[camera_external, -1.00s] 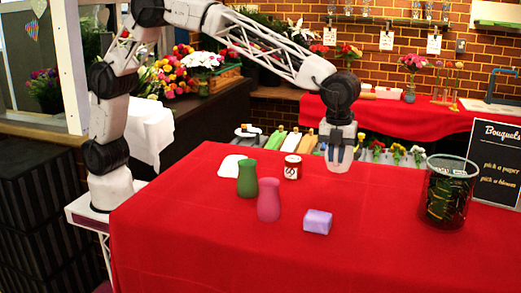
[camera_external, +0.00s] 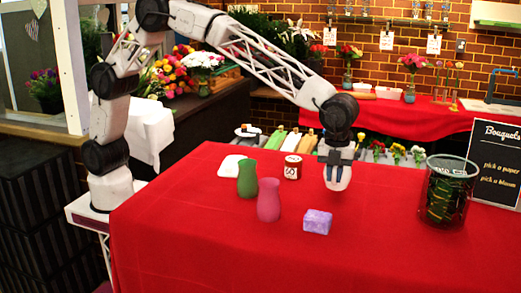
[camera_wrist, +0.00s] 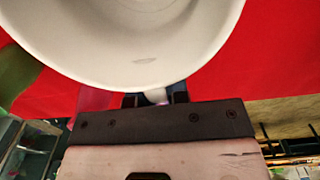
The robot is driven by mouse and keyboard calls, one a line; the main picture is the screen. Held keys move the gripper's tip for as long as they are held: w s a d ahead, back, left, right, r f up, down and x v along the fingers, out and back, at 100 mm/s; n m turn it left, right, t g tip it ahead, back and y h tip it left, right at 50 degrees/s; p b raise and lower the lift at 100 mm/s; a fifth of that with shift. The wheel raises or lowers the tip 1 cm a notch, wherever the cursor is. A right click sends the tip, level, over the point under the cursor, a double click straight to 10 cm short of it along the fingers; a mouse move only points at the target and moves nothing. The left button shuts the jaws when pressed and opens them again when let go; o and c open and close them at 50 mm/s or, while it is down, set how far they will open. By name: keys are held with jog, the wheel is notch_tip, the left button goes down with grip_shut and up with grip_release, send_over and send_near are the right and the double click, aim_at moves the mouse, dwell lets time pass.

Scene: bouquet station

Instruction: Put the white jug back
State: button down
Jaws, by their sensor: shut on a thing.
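The white jug (camera_wrist: 130,45) fills the top of the wrist view, its round mouth facing the camera. My gripper (camera_wrist: 156,97) is shut on the jug at a small white part below the rim, probably its handle. In the external view my gripper (camera_external: 338,171) hangs over the right-middle of the red table, with the pale jug (camera_external: 338,184) at its fingertips, mostly hidden by them. Whether the jug touches the cloth is hard to tell. A white square mat (camera_external: 230,166) lies bare at the table's back left.
A green vase (camera_external: 247,179), a pink vase (camera_external: 268,201) and a red-and-white can (camera_external: 292,167) stand left of my gripper. A purple block (camera_external: 317,221) lies in front. A dark mesh bin (camera_external: 446,193) stands at right. The red cloth (camera_external: 390,240) is clear at front right.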

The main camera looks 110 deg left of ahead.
jog(key=shift+f, duration=1.25)
jog(key=c, duration=1.1)
grip_release()
jog(key=shift+f, duration=0.15)
notch_tip(320, 180, up, 12)
jog(key=shift+r, duration=0.15)
jog(key=shift+s, duration=0.1)
